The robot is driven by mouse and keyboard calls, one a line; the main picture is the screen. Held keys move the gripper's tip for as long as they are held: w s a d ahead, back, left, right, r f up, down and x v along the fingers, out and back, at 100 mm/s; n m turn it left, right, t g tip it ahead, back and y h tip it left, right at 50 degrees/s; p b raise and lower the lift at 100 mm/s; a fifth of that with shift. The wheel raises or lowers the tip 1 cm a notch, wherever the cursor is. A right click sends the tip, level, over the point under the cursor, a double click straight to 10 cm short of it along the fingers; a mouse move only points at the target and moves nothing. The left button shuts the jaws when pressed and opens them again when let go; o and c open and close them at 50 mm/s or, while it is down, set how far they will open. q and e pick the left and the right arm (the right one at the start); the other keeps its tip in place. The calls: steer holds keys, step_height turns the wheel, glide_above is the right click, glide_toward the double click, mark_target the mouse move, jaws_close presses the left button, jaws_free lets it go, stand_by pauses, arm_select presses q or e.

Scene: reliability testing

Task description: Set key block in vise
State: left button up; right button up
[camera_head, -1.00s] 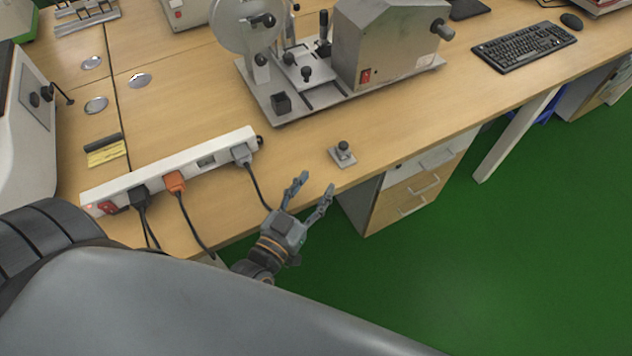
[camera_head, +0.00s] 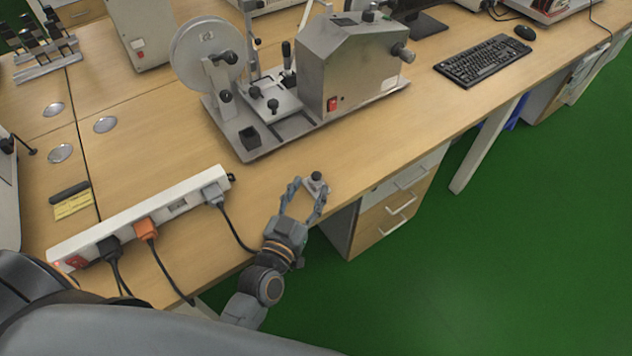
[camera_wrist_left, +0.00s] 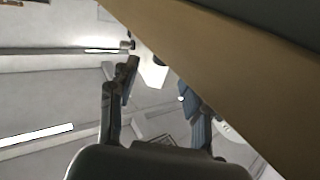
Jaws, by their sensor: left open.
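The key block, which I take to be the small grey piece with a black knob (camera_head: 317,181), sits on the wooden table near its front edge. My left gripper (camera_head: 308,190) is open, with its fingertips at the block, one to its left and the other in front of its lower right. I cannot tell whether they touch it. Both open fingers show in the left wrist view (camera_wrist_left: 155,85), but the block is not clear there. The vise is not plain; a small grey fixture with black knobs (camera_head: 270,101) on the machine's base plate may be it. My right gripper is not in view.
A grey machine (camera_head: 345,75) on a metal base plate stands behind the block. A white power strip (camera_head: 140,215) with cables lies to the left. A keyboard (camera_head: 484,60) is at the right. The table (camera_head: 375,135) is clear between block and keyboard.

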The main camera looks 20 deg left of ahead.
mark_target(314, 179)
arm_select(q)
steer(key=w, duration=0.3)
steer(key=shift+d, duration=0.1)
steer(key=shift+w+f, duration=0.1)
steer(key=shift+w, duration=0.3)
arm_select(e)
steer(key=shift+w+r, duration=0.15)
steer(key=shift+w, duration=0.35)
arm_select(q)
jaws_close()
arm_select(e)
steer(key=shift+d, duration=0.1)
arm_select(q)
steer(key=shift+r, duration=0.2)
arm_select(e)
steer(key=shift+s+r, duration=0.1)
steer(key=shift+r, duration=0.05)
